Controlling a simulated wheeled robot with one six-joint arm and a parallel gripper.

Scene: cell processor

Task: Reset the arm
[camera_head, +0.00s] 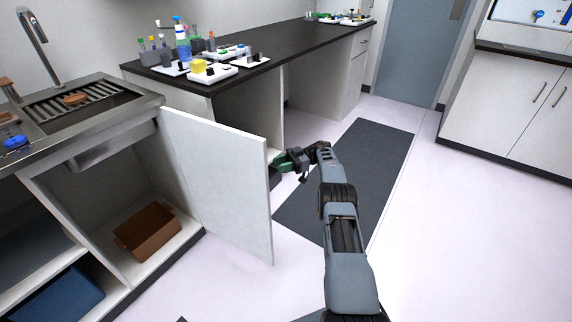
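My arm reaches forward from the bottom right of the head view. My gripper (279,166) is at the far edge of an open white cabinet door (222,180), beside its upper right part. The green and dark gripper body shows there, but its fingertips are partly hidden behind the door edge. I cannot tell whether it is open or shut, or whether it touches the door.
The open door stands out from the sink cabinet. Inside are a brown bin (147,231) and a blue bin (56,295). A black counter (285,50) holds lab ware. A dark mat (370,160) lies on the floor; the floor at right is clear.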

